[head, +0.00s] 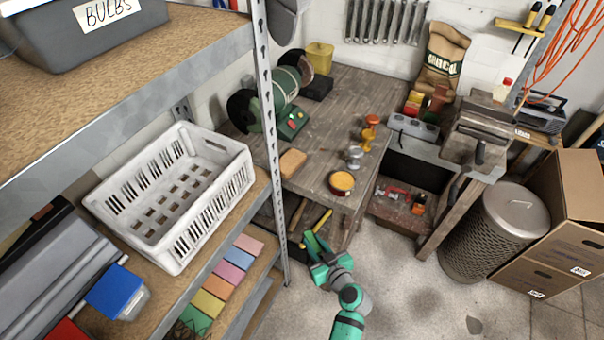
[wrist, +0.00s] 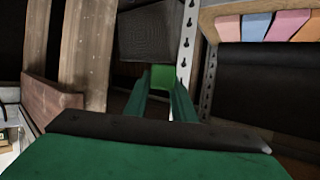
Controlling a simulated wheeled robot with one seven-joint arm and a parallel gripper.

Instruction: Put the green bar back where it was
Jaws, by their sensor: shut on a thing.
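My gripper (head: 315,246) is low in front of the workbench, just right of the shelf post, in the head view. In the wrist view its two green fingers (wrist: 160,92) are shut on a bright green piece, which I take for the green bar (wrist: 162,76). Only a small part of the bar shows between the fingertips; I cannot make it out in the head view.
The metal shelf post (head: 270,130) stands between my gripper and the shelf; it also shows in the wrist view (wrist: 188,40). The workbench (head: 330,130) stands beyond my gripper. The floor (head: 415,290) to the right is open.

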